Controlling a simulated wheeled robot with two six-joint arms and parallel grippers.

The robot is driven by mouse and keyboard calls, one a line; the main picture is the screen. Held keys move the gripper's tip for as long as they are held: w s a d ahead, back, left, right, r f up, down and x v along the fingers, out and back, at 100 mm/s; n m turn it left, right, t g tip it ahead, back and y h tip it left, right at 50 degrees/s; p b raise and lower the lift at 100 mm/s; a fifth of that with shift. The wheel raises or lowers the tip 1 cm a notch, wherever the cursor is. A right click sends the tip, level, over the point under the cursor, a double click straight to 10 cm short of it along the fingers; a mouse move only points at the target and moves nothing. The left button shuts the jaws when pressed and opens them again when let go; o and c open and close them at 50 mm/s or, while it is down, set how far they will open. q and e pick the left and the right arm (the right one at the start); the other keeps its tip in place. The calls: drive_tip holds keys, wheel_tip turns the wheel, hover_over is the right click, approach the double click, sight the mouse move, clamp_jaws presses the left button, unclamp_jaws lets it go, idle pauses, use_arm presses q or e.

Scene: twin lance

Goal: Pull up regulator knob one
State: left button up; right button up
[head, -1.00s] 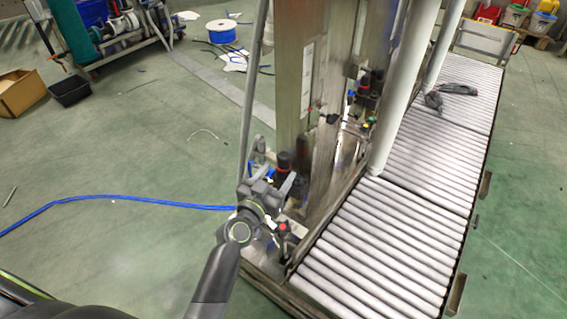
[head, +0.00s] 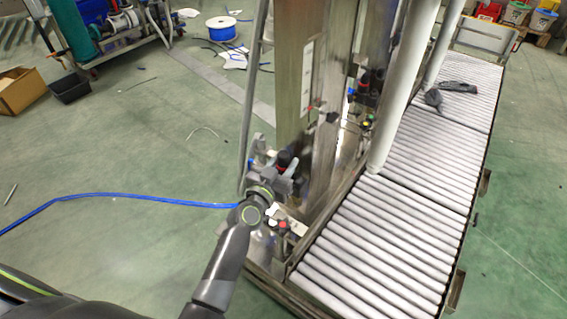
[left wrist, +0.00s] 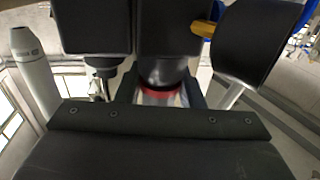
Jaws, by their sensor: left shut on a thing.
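The regulator knob (head: 285,158) is a dark cap with a red ring below it, low on the metal column. My left gripper (head: 279,170) is around it from the near side, its jaws shut on the knob. In the left wrist view the dark knob (left wrist: 162,70) shows between the two black fingers, with its red ring (left wrist: 160,90) below. Whether the knob is raised cannot be told. My right gripper is not in view.
A metal column (head: 300,90) rises just behind the knob. A roller conveyor (head: 390,220) runs along its right side. A red button (head: 283,224) sits below my gripper. A second regulator (head: 368,82) is farther back. A blue hose (head: 110,196) crosses open floor at left.

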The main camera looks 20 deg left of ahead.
use_arm(q)
clamp_jaws()
drive_tip(key=shift+r, duration=0.3)
drive_tip(key=shift+r+p, duration=0.25)
drive_tip(key=shift+p, duration=0.05)
drive_tip(key=o, duration=0.6)
unclamp_jaws()
drive_tip(key=shift+r, duration=0.1)
drive_tip(key=o, duration=0.3)
drive_tip(key=shift+o, duration=0.2)
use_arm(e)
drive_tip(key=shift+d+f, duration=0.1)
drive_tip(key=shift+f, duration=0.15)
